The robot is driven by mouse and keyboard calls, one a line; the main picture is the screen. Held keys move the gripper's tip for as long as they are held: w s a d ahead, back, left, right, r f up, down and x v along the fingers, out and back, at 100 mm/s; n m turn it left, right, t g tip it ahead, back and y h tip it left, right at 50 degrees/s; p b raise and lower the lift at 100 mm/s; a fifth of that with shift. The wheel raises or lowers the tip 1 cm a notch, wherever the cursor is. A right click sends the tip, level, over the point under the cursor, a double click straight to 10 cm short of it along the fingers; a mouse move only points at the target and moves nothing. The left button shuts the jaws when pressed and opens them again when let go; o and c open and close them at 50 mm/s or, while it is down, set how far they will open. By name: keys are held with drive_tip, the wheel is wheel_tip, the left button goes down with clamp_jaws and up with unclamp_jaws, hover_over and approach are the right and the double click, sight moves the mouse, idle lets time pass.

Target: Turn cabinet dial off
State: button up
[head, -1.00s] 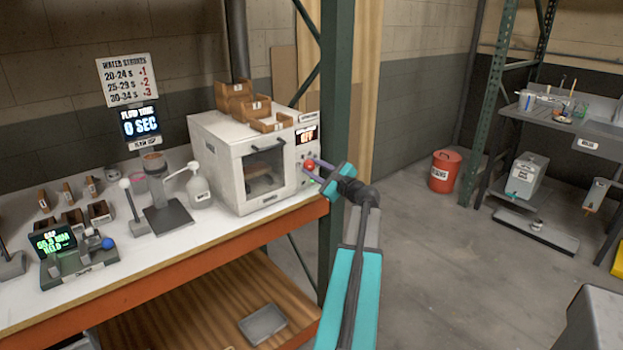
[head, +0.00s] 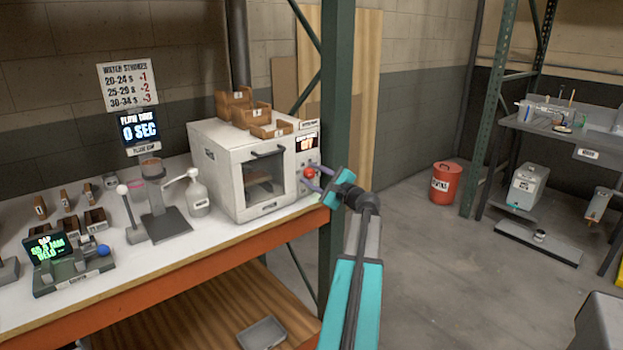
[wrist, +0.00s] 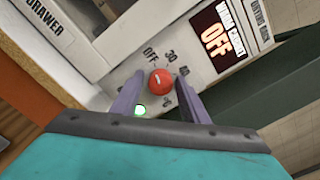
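The white cabinet (head: 225,165) stands at the right end of the bench, its door shut. Its red round dial (head: 309,173) is on the front panel, right of the door. In the wrist view the dial (wrist: 160,82) sits between my fingertips, with labels such as OFF and 30 around it. The cabinet display (wrist: 214,37) reads OFF in orange. My gripper (wrist: 161,88) is open, one finger on each side of the dial, with a small gap visible on both sides. My gripper (head: 313,180) also shows in the head view, close to the panel.
A green rack post (head: 338,110) rises just right of the panel, close to my arm. A green lamp (wrist: 140,110) glows below the dial. Wooden bins (head: 235,103) sit on the cabinet. A spray bottle (head: 196,193) stands left of it. Open floor lies right.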

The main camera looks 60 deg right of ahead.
drive_tip(key=shift+o, duration=0.5)
drive_tip(key=shift+s, duration=0.2)
drive_tip(key=shift+s, duration=0.25)
drive_tip(key=b+v, duration=0.1)
drive_tip(key=v, duration=1.2)
drive_tip(key=shift+a, duration=0.15)
